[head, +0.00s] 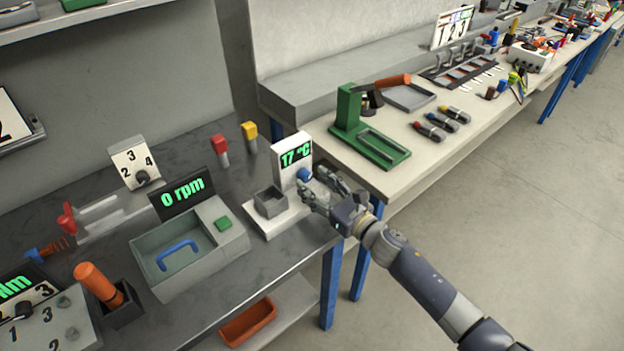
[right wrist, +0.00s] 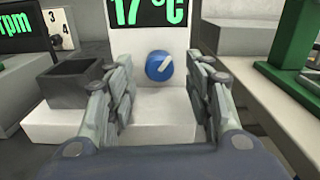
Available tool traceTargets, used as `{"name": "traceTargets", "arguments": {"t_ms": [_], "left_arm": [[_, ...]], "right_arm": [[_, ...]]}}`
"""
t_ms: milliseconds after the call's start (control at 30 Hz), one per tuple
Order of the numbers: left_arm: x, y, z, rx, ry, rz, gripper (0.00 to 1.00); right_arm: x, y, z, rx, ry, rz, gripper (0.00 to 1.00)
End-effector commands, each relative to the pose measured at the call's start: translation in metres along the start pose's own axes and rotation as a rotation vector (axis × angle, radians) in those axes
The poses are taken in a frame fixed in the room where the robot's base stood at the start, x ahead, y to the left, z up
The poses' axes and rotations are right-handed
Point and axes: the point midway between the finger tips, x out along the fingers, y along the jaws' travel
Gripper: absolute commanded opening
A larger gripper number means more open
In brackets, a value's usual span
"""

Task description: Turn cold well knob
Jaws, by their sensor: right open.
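The cold well (head: 291,160) is a white unit at the right end of the dark table, with a green display reading 17 °C and a dark grey square cup (head: 269,202) on its base. Its blue round knob (head: 304,174) sits on the front face below the display. In the right wrist view the knob (right wrist: 159,65) shows a white pointer line tilted to the upper right. My right gripper (head: 316,186) is open in front of the knob. In the wrist view its fingers stand on either side of the knob, apart from it. My left gripper is not in view.
To the left is a grey box (head: 188,250) with a blue handle and a 0 rpm display (head: 182,195). Red (head: 220,148) and yellow (head: 250,131) handled items stand behind. A green press (head: 365,135) is on the light table at the right. Open floor lies at the right.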

Motion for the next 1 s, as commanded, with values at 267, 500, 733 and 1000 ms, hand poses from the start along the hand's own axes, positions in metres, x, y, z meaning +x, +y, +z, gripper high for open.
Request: {"name": "traceTargets", "arguments": {"t_ms": [267, 500, 733, 1000], "left_arm": [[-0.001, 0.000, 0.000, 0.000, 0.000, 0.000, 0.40], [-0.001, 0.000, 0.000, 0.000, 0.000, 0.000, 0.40], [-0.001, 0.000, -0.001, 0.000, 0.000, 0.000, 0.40], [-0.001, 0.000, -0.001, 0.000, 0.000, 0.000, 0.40]], "right_arm": [[0.017, 0.001, 0.000, -0.001, 0.001, 0.002, 0.48], [0.018, 0.001, 0.000, 0.000, 0.001, 0.002, 0.48], [0.018, 0.001, -0.001, 0.000, 0.001, 0.001, 0.03], [0.018, 0.000, -0.001, 0.013, 0.001, 0.001, 0.03]]}}
